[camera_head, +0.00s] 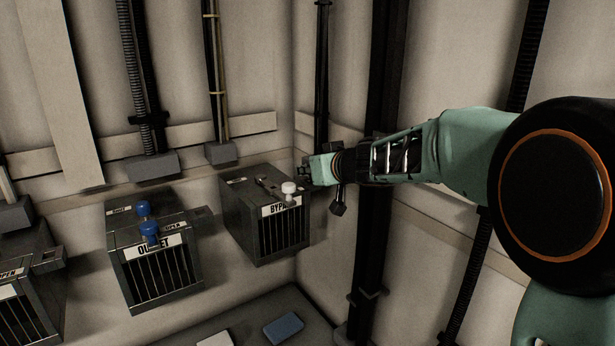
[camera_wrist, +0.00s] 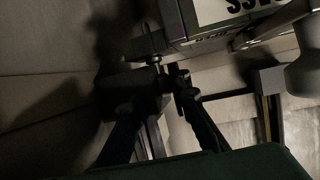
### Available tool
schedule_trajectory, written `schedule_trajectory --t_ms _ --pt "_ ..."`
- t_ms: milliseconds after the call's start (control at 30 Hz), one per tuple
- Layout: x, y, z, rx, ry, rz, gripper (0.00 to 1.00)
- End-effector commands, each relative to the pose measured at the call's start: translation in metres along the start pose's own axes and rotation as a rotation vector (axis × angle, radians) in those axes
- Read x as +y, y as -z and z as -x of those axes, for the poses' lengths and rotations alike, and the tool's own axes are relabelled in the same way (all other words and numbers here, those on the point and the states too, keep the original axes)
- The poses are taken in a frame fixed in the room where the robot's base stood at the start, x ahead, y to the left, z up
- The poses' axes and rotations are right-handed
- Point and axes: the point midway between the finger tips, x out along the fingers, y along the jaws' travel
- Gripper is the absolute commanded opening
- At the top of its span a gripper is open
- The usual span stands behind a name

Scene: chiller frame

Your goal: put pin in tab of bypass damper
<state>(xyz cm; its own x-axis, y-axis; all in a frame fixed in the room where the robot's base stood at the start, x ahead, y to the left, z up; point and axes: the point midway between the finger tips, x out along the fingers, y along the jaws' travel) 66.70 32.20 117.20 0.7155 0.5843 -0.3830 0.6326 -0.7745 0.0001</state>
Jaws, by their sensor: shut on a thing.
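The bypass damper (camera_head: 262,212) is a dark grey box with a slatted front, a label partly reading "BYPA" and a lever ending in a white knob (camera_head: 289,188). My gripper (camera_head: 311,176) is at the damper's upper right corner. In the wrist view my gripper (camera_wrist: 165,79) is shut on a thin metal pin (camera_wrist: 155,58), beside the edge of the damper (camera_wrist: 205,38). The label shows upside down there, and the pale knob (camera_wrist: 304,72) is at the right. The tab is not clearly made out; I cannot tell whether the pin touches or enters it.
A dark vertical post (camera_head: 375,240) stands right of my gripper. A blue block (camera_head: 283,328) lies on the dark surface below.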

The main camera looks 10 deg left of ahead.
Motion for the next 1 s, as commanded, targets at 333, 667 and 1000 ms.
schedule_trajectory --t_ms 333,667,1000 --pt "0.000 -0.004 -0.002 -0.001 0.000 0.000 0.00" --pt "0.000 -0.010 -0.004 -0.001 0.000 0.000 0.00" --pt "0.000 -0.011 -0.004 -0.002 0.000 0.000 0.34"
